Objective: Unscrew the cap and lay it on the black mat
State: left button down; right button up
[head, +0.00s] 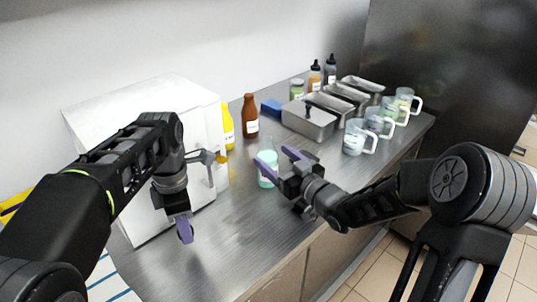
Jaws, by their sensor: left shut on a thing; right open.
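A small clear bottle with pale teal contents (267,182) stands upright on the steel counter, near the middle of the head view. My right gripper (276,158) is open, with its purple fingers by the bottle's upper part. One finger overlaps the bottle in the picture, and I cannot tell if it touches. My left gripper (185,230) points down in front of the white box, left of the bottle. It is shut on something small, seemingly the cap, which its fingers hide. I cannot make out a black mat.
A white box-like machine (205,125) stands behind my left arm. Yellow (228,130) and brown (250,116) bottles stand behind the teal bottle. Steel pans (308,124) and several clear jugs (354,140) are at the back right. The front counter (240,240) is clear.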

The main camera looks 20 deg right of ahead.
jog(key=v, duration=0.8)
jog(key=shift+b, duration=0.45)
jog(key=shift+s, duration=0.1)
